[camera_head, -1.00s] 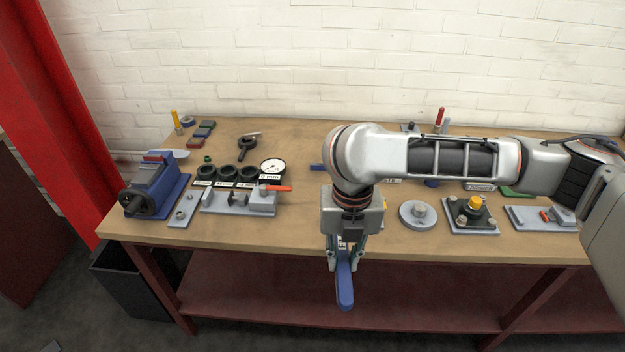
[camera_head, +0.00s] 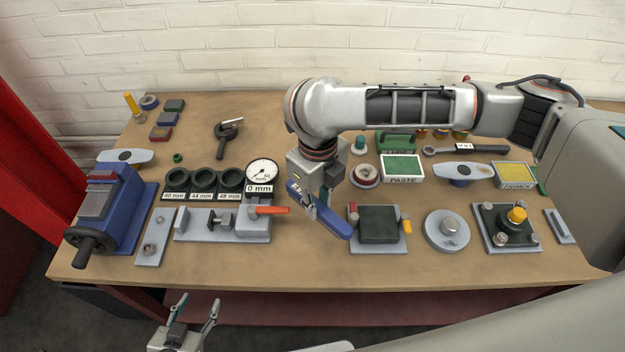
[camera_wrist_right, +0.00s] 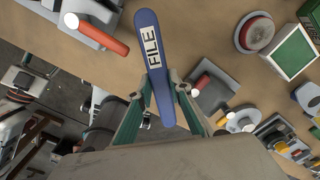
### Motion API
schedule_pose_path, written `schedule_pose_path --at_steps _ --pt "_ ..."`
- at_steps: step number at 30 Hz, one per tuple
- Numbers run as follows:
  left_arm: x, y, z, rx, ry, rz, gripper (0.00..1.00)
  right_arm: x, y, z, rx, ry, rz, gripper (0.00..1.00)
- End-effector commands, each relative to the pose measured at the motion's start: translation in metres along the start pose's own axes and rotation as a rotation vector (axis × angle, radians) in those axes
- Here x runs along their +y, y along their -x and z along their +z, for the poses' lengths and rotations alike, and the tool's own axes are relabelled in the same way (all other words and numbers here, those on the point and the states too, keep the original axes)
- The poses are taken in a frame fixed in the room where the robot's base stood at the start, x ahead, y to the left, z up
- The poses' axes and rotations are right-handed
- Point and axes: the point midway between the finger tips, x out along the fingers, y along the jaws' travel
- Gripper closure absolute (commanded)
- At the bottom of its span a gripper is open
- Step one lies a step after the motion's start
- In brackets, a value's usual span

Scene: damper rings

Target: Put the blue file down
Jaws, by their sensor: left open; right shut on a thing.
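The blue file (camera_head: 331,221) is in my right gripper (camera_head: 314,202), held above the workbench in the head view. In the right wrist view the file (camera_wrist_right: 154,62), with a white FILE label, lies between the fingers of my right gripper (camera_wrist_right: 160,95), which is shut on it. The file's lower end points toward the front right in the head view. Whether it touches the bench cannot be told, but it looks raised. My left gripper (camera_head: 197,312) is open and empty, low in front of the bench's front edge.
The workbench (camera_head: 300,261) holds a blue vise (camera_head: 118,212), a grey clamp fixture with red handle (camera_head: 222,225), a dial gauge (camera_head: 262,173), a dark block on a grey plate (camera_head: 379,225) and a round grey disc (camera_head: 447,230). Bare bench shows along the front edge.

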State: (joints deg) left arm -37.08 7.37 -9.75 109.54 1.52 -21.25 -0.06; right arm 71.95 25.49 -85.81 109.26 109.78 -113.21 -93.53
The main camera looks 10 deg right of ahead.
Motion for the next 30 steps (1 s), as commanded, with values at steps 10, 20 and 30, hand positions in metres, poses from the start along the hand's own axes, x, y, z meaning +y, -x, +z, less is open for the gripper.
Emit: schedule_pose_path --at_steps 10,20,30 --pt "0.007 0.002 0.008 -0.015 0.011 0.005 0.53 0.0 -0.003 0.0 -0.001 -0.001 0.0 1.0" --pt "0.01 0.002 0.006 -0.012 0.019 0.007 0.53 0.0 -0.014 0.0 0.002 -0.002 0.008 1.0" --pt "0.006 -0.001 0.002 0.002 0.005 0.007 0.53 0.001 -0.044 -0.001 0.002 -0.001 0.007 1.0"
